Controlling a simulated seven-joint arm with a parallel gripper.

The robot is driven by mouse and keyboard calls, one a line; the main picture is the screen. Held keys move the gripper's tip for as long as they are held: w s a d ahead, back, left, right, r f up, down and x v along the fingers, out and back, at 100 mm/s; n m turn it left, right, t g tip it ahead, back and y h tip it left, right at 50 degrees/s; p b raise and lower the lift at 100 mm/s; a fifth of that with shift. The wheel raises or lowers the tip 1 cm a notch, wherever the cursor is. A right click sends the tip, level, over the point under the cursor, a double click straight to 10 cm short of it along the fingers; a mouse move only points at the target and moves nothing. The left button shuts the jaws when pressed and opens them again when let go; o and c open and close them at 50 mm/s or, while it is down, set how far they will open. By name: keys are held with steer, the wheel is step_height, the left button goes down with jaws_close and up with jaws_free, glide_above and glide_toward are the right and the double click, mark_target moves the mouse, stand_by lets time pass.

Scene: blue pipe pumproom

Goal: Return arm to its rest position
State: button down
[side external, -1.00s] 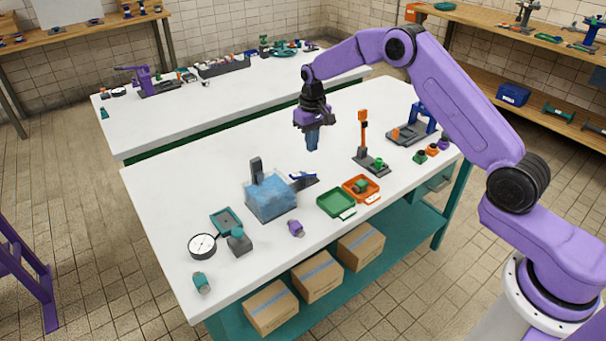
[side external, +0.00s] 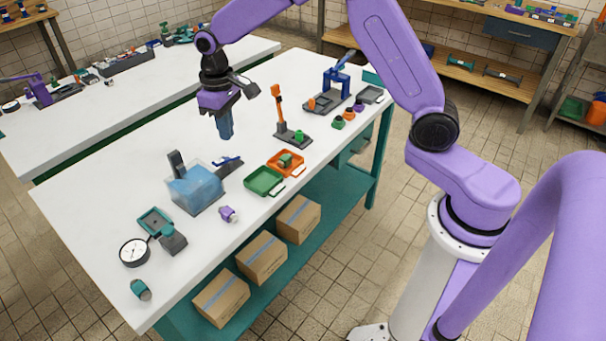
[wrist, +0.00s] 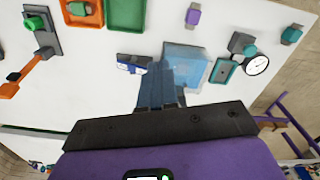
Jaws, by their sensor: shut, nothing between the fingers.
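My purple arm reaches over the white table (side external: 110,195) from the right. My gripper (side external: 226,136) hangs above the table's middle, pointing down, with its blue fingers together and nothing held. In the wrist view the shut fingers (wrist: 160,88) show at the centre, in front of the clear blue tank (wrist: 185,65). In the side view the tank (side external: 195,190) stands below and left of my gripper, with clear space between them.
A green tray (side external: 263,182) and an orange tray (side external: 287,163) lie near the front edge. An orange post (side external: 279,108) stands right of my gripper. A gauge (side external: 134,252), a purple fitting (side external: 228,213) and a blue press (side external: 335,82) are on the table. Its back left part is clear.

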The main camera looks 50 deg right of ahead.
steer(key=s+a+r+n, duration=0.1)
steer(key=s+r+n, duration=0.15)
steer(key=s, duration=0.75)
steer(key=s+a+r+n, duration=0.1)
steer(key=s+r+n, duration=0.15)
steer(key=s, duration=0.65)
steer(key=s+d+n, duration=0.2)
steer(key=s+d, duration=0.2)
steer(key=s, duration=0.4)
steer(key=s+d+n, duration=0.2)
steer(key=s+d, duration=0.2)
steer(key=s, duration=0.5)
steer(key=shift+f, duration=0.2)
